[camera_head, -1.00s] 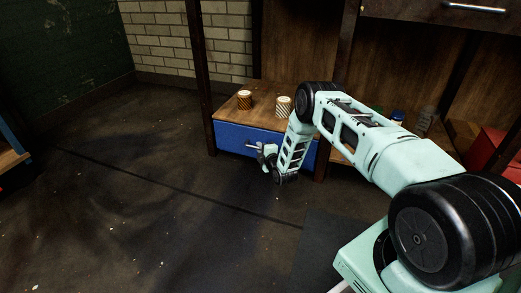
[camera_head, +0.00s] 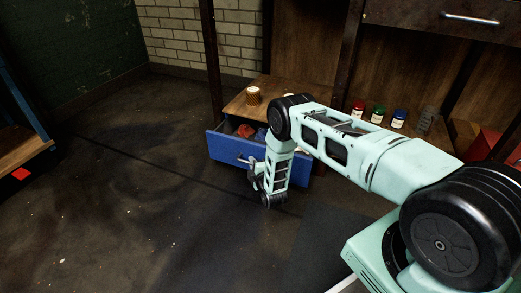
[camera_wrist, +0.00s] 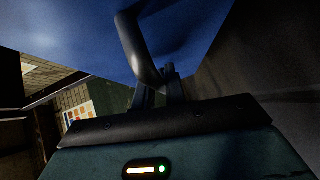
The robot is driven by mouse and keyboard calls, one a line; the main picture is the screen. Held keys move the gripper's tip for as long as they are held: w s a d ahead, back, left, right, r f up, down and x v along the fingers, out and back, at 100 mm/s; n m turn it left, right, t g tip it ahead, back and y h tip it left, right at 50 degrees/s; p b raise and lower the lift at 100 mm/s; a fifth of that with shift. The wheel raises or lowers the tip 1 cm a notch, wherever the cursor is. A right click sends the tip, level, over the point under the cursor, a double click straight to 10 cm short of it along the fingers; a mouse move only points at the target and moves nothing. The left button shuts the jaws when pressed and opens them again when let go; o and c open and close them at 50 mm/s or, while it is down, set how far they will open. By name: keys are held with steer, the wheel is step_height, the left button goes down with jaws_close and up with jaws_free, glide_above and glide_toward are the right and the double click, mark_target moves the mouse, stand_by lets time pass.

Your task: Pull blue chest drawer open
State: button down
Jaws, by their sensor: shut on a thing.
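The blue chest drawer (camera_head: 224,148) is pulled out from under a wooden top (camera_head: 238,104), and its inside shows with some red and blue contents (camera_head: 250,132). My gripper (camera_head: 250,168) is at the drawer's front, shut on its metal handle. In the wrist view the dark curved handle (camera_wrist: 136,45) runs down to my gripper's fingers (camera_wrist: 158,90), against the blue drawer front (camera_wrist: 80,35). My arm hides the right part of the drawer's inside.
A patterned cup (camera_head: 253,95) stands on the wooden top. A wooden bench (camera_head: 20,148) is at far left. The floor before the drawer is clear.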

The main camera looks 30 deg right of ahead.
steer(key=s+a+p, duration=0.5)
steer(key=s+a, duration=0.6)
steer(key=a, duration=0.4)
steer(key=shift+s, duration=0.35)
steer(key=c, duration=1.5)
jaws_free()
steer(key=shift+o, duration=0.2)
steer(key=s+a+r+p, duration=0.1)
steer(key=s+p, duration=0.4)
steer(key=s, duration=0.6)
steer(key=shift+s+a+r, duration=0.15)
steer(key=shift+s+r, duration=0.15)
steer(key=shift+s, duration=0.1)
